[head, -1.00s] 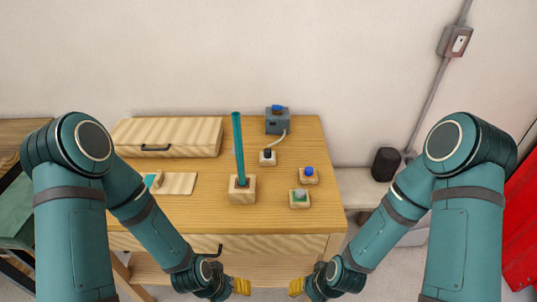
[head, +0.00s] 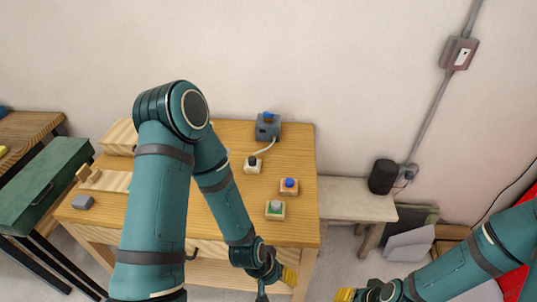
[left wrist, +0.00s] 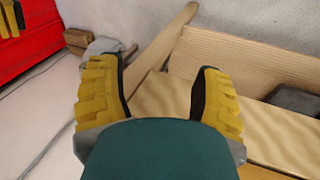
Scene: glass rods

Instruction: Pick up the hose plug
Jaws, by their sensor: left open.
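The hose plug (head: 252,161) is small and dark-topped and stands in a light wooden block on the table. A pale hose (head: 265,147) runs from it to a grey-blue box (head: 267,128) with a blue knob. My left gripper (head: 288,277) is open, low at the table's front right edge, well in front of the plug and apart from it. In the left wrist view its two yellow fingers (left wrist: 158,98) are spread with nothing between them. My right gripper (head: 345,294) is at the bottom edge, partly cut off; its opening does not show.
Two wooden blocks, one with a blue button (head: 289,186) and one with a grey-green top (head: 275,209), stand on the table (head: 297,228) at right. My left arm covers the middle of the table. A bench (head: 355,205) with a dark cylinder (head: 382,177) is at right.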

